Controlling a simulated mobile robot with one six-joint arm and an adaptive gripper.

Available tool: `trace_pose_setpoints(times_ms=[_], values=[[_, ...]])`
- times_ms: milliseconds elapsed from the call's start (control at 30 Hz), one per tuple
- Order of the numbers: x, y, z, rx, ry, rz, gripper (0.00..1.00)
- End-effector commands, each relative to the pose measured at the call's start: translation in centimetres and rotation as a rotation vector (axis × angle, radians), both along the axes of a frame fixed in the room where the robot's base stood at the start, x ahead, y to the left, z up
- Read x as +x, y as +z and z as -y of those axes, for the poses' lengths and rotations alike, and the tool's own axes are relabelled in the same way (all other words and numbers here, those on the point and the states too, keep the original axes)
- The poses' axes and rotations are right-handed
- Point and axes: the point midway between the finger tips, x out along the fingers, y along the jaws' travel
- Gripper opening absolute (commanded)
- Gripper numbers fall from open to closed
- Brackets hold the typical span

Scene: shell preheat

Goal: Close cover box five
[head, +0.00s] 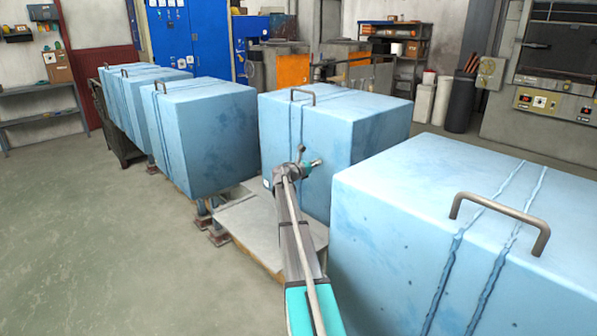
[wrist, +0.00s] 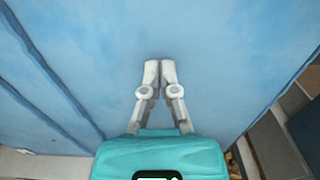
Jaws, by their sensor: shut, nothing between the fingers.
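Several blue cover boxes stand in a row, each with a bar handle on top. I cannot read which is five. My arm reaches to the front face of the middle-right box (head: 330,125), whose handle (head: 302,93) is on its top left.
A large blue box (head: 400,225) with a handle (head: 500,215) stands close on the right of my arm. Another blue box (head: 210,130) stands left of the platform, on low supports. The floor (head: 90,240) at left is clear. An oven (head: 560,80) stands back right.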

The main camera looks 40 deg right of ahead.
Motion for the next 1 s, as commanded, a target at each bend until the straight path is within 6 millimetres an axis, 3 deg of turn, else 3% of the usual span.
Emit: trace_pose_setpoints(times_ms=[33, 100, 300, 1000], values=[[0.3, 0.0, 1.8, 0.0, -0.002, 0.0, 0.0], [0.4, 0.0, 3.3, 0.0, -0.001, 0.0, 0.0], [0.3, 0.0, 6.1, 0.001, 0.0, 0.0, 0.0], [0.3, 0.1, 7.0, -0.004, -0.001, -0.003, 0.0]])
